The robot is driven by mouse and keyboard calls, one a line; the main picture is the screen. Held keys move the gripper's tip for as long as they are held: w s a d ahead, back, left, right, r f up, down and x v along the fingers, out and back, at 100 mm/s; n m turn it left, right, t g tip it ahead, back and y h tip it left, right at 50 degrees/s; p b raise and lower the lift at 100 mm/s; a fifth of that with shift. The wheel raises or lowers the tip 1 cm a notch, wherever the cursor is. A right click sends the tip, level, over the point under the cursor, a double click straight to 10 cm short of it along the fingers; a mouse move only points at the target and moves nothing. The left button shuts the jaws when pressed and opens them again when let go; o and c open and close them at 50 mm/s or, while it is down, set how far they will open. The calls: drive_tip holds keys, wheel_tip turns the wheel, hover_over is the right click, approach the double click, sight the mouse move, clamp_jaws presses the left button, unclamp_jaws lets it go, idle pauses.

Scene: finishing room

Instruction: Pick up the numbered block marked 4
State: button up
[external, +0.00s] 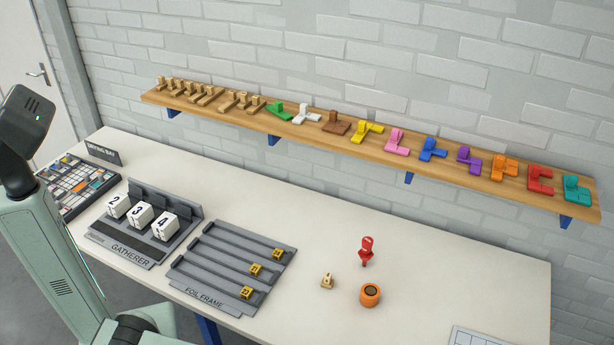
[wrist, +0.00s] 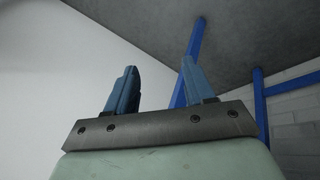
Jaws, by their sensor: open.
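The block marked 4 (external: 165,226) is white with a black numeral. It is the rightmost of three numbered blocks in the dark grey rack labelled GATHERER (external: 119,251); the block marked 3 (external: 139,215) and the block marked 2 (external: 117,207) stand to its left. My gripper (wrist: 159,66) shows in the wrist view with its two blue fingers apart and nothing between them. The numbered blocks are not in the wrist view. In the external view my arm is at the left edge, apart from the rack, and my fingers cannot be made out.
Right of the rack lies the FOIL FRAME (external: 194,292) with gold blocks. Further right are a small beige piece (external: 327,281), a red tool (external: 366,251) and an orange cup (external: 370,295). A wooden shelf (external: 320,126) with coloured pieces runs above. The table's right part is mostly clear.

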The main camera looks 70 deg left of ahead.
drive_tip(key=w+d+r+t+h, duration=0.15)
drive_tip(key=w+d+r, duration=0.3)
drive_tip(key=r, duration=0.55)
drive_tip(key=w+a+r+n, duration=0.1)
drive_tip(key=w+a+r, duration=0.1)
drive_tip(key=r, duration=0.1)
drive_tip(key=w+a+r+n+t, duration=0.1)
drive_tip(key=w+a+r+n, duration=0.1)
drive_tip(key=a+r, duration=0.1)
drive_tip(key=w+a+r+n, duration=0.2)
drive_tip(key=a+r, duration=0.1)
drive_tip(key=r, duration=0.2)
drive_tip(key=shift+r+t, duration=0.1)
drive_tip(key=shift+t, duration=0.15)
drive_tip(key=a+r+n+y, duration=0.1)
drive_tip(key=a+n, duration=0.2)
drive_tip(key=a, duration=0.5)
drive_tip(key=a+r+n, duration=0.2)
drive_tip(key=a+n, duration=0.1)
drive_tip(key=a, duration=0.4)
drive_tip(key=n+g+y, duration=0.2)
drive_tip(key=n, duration=1.6)
approach(328, 275)
drive_tip(key=shift+s+d+x, duration=0.1)
drive_tip(key=shift+s+x, duration=0.05)
drive_tip(key=shift+x, duration=1.1)
drive_tip(key=shift+s+d+x, duration=0.1)
drive_tip(key=shift+x, duration=3.7)
